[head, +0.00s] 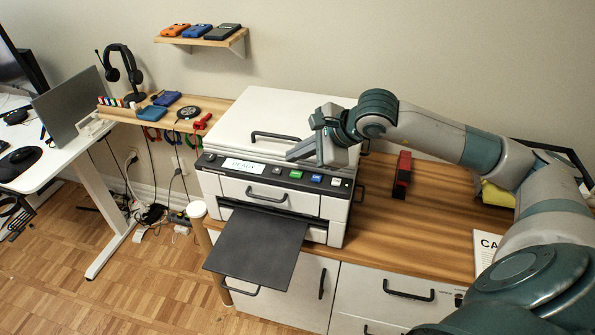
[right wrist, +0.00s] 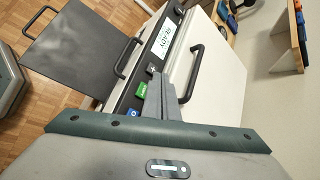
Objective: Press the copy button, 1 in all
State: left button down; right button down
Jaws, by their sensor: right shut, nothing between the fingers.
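The white copier (head: 268,130) stands on the wooden desk, with a dark control panel along its front top edge. A display (head: 243,165) on the panel reads READY. A green button (head: 296,174), a blue button (head: 317,178) and a white one (head: 336,181) sit to its right. The green button (right wrist: 141,88) and blue button (right wrist: 132,113) also show in the right wrist view; their labels are too small to read surely. My right gripper (head: 291,156) is shut and empty, its tips over the panel near the green button. I cannot tell whether they touch. My left gripper is out of view.
A lid handle (head: 282,136) rises behind the panel. A dark paper tray (head: 258,247) juts out in front. A red and black object (head: 402,175) stands on the desk to the right. A small shelf (head: 205,39) hangs on the wall.

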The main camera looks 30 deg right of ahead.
jog(key=shift+a+r+p, duration=0.25)
jog(key=shift+r+p, duration=0.1)
jog(key=shift+r, duration=0.55)
jog(key=shift+d+r, duration=0.1)
